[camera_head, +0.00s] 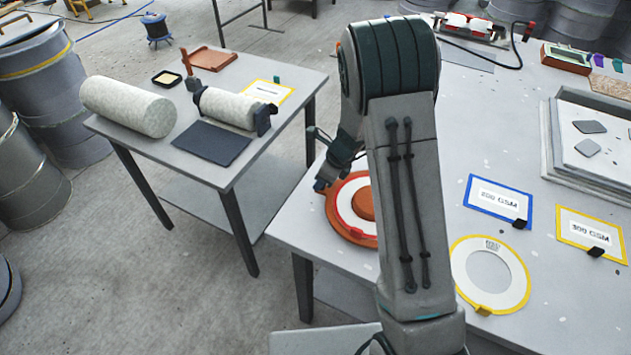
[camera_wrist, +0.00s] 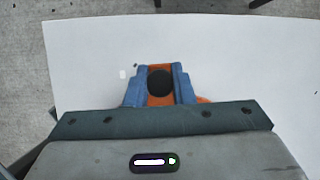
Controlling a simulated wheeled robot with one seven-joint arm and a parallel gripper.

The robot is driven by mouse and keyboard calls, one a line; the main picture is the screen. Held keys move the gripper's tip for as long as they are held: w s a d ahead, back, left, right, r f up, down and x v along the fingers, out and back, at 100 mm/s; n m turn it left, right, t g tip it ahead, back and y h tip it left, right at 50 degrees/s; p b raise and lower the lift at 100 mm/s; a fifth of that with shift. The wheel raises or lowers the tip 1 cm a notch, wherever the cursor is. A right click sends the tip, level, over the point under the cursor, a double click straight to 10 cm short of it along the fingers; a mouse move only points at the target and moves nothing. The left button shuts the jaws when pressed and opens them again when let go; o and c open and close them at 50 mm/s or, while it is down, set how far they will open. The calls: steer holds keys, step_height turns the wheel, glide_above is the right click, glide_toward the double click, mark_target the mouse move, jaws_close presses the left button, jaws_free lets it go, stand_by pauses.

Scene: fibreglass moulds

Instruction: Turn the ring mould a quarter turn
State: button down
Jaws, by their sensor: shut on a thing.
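The ring mould (camera_head: 333,212) is a round orange-brown form with a white ring and a raised orange centre. It lies flat near the left edge of the right-hand table, and my arm hides its right part. My gripper (camera_head: 322,184) is at the mould's upper left rim. In the wrist view, the blue fingers of my gripper (camera_wrist: 159,82) are shut on an orange part of the mould (camera_wrist: 158,101) that has a dark round spot. The rest of the mould is mostly hidden there by my gripper body.
On the same table (camera_head: 300,225) lie a yellow-rimmed ring template (camera_head: 460,268), a blue-framed card (camera_head: 480,207) and a yellow-framed card (camera_head: 575,237). A grey tray (camera_head: 556,165) stands at right. A side table (camera_head: 290,72) holds fabric rolls (camera_head: 128,105); a floor gap separates the tables.

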stand_by(0.4)
steer(key=c, duration=1.2)
jaws_free()
steer(key=shift+c, duration=0.2)
steer(key=shift+d+r, duration=0.1)
steer(key=shift+r, duration=0.05)
steer(key=v, duration=1.3)
steer(key=shift+d+r, duration=0.2)
steer(key=shift+r, duration=0.05)
steer(key=shift+s, duration=0.15)
